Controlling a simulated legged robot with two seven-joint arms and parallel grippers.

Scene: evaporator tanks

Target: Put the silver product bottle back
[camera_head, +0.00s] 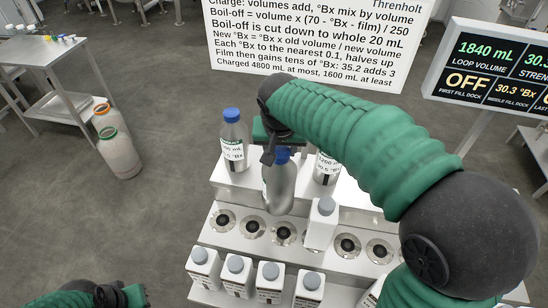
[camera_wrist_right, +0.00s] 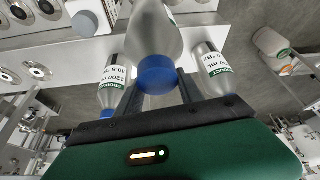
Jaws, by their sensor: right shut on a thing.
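The silver product bottle (camera_head: 279,190) has a blue cap and hangs upright below my right gripper (camera_head: 275,150). In the right wrist view the gripper's fingers (camera_wrist_right: 158,92) close on both sides of the blue cap (camera_wrist_right: 157,73), with the grey body (camera_wrist_right: 155,25) beyond it. The bottle is between two other blue-capped product bottles, one at left (camera_head: 234,145) and one at right (camera_head: 326,170), both on the white top step (camera_head: 350,198). Whether its base touches a step is unclear. My left gripper (camera_head: 125,296) is at the bottom left edge, away from the bottles; its jaws are unclear.
A row of round docks (camera_head: 253,228) lies on the middle step, with a grey-capped white bottle (camera_head: 320,224) standing there. Several white bottles (camera_head: 237,272) line the front step. A sign (camera_head: 310,45) and a display (camera_head: 490,70) stand behind. Open floor lies left.

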